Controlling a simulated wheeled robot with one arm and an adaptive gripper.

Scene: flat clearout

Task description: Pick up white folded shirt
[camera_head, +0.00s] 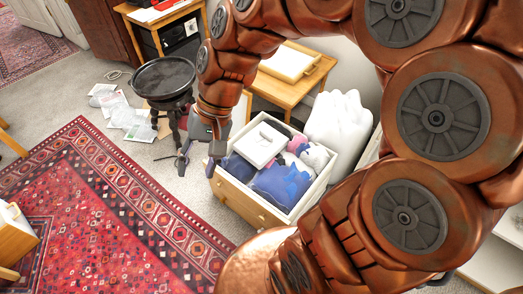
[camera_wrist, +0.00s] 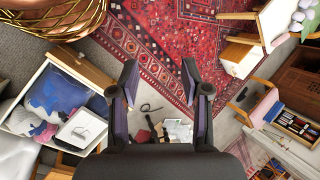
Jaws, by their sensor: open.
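A white, flat, square item (camera_head: 259,145), which looks like the white folded shirt, lies on top of other clothes in an open wooden drawer (camera_head: 237,203). In the wrist view the white item (camera_wrist: 82,128) is at the left, outside the jaws. My gripper (camera_head: 198,165) is open and empty, pointing down just left of the drawer in the head view. In the wrist view my gripper (camera_wrist: 160,78) shows its two fingers spread, with rug and floor beyond them.
Blue clothing (camera_head: 282,184) and pink and grey items fill the drawer beside the white one. A white lumpy bag (camera_head: 340,122) stands behind it. A black round stool (camera_head: 163,78) and scattered papers (camera_head: 128,118) are to the left. The red rug (camera_head: 110,215) is mostly clear.

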